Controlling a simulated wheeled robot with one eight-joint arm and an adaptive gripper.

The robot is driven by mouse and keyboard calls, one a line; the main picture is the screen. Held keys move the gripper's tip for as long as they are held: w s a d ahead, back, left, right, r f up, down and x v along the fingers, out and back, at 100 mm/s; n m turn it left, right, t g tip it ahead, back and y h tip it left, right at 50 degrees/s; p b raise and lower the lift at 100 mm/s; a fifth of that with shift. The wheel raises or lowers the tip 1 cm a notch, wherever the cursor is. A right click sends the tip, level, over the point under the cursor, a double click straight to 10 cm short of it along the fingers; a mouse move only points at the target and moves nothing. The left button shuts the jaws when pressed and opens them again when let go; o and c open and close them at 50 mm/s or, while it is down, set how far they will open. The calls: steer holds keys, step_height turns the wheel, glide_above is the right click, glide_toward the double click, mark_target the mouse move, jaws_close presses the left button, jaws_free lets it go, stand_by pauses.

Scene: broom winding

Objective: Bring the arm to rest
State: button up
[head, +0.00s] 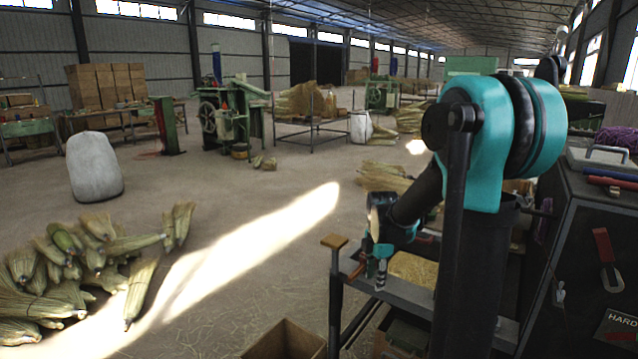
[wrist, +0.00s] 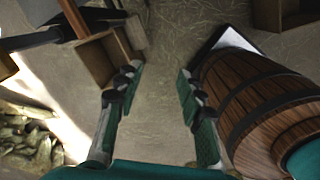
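My arm, teal and black, fills the right of the head view and bends down to the left. My gripper (head: 378,268) is small there, pointing down beside a grey metal stand (head: 405,298). In the wrist view my gripper (wrist: 158,78) has its two fingers wide apart, with only bare floor seen between them. It is open and empty. Whether it touches the stand cannot be told from the head view.
A wooden barrel (wrist: 255,95) stands close right of the fingers in the wrist view; an open wooden box (wrist: 98,72) is at upper left. Broom bundles (head: 80,262) lie on the floor at left. A dark cabinet (head: 590,250) stands at right. The middle floor is clear.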

steer(key=s+d+f+m+t, duration=0.1)
steer(key=s+m, duration=0.8)
steer(key=m, duration=0.2)
steer(key=s+d+f+m+t, duration=0.1)
steer(key=s+f+m+t, duration=0.1)
steer(key=s+m, duration=0.8)
steer(key=shift+s+d+f+m, duration=0.15)
steer(key=shift+f+m, duration=0.1)
steer(key=shift+m, duration=0.25)
